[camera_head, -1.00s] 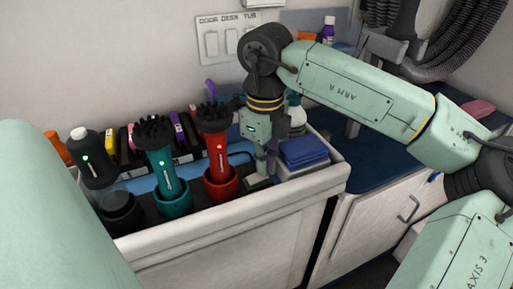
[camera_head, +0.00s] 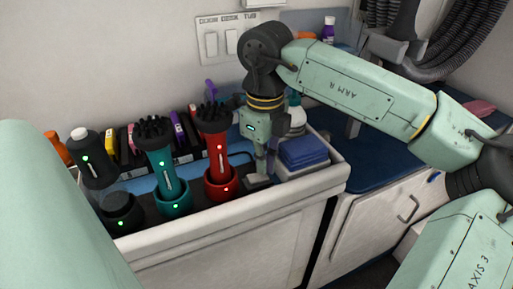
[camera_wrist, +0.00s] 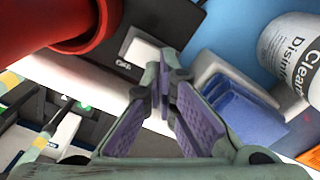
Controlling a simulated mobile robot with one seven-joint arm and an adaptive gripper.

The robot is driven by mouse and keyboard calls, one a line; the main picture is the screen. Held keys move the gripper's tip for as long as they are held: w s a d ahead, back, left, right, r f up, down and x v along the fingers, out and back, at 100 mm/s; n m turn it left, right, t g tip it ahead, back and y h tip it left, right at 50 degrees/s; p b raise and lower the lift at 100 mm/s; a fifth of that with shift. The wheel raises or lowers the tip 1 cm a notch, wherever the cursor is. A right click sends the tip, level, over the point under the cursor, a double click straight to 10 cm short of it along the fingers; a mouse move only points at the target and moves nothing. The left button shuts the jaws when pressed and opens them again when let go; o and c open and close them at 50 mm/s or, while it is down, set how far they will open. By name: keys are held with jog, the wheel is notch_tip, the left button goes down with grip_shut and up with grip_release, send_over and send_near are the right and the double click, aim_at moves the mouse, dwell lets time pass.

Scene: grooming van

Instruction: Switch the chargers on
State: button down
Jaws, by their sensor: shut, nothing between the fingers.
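Three charger cups stand in a row on the counter: black (camera_head: 122,214), teal (camera_head: 174,200) and red (camera_head: 221,187). A pale rocker switch on a dark base (camera_wrist: 137,50), with a small label too blurred to read surely, lies right of the red cup. My gripper (camera_head: 260,172) points down at the switch, fingers together and empty. In the wrist view its fingertips (camera_wrist: 164,75) overlap the switch's edge; contact is unclear.
Folded blue towels (camera_head: 302,152) sit in a pale tray right of my gripper. A white disinfectant bottle (camera_wrist: 292,52) stands behind them. Wall switches (camera_head: 230,42) are above. The counter has a raised front edge.

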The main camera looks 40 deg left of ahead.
jog(key=shift+r+p, duration=1.75)
jog(key=shift+r, duration=1.15)
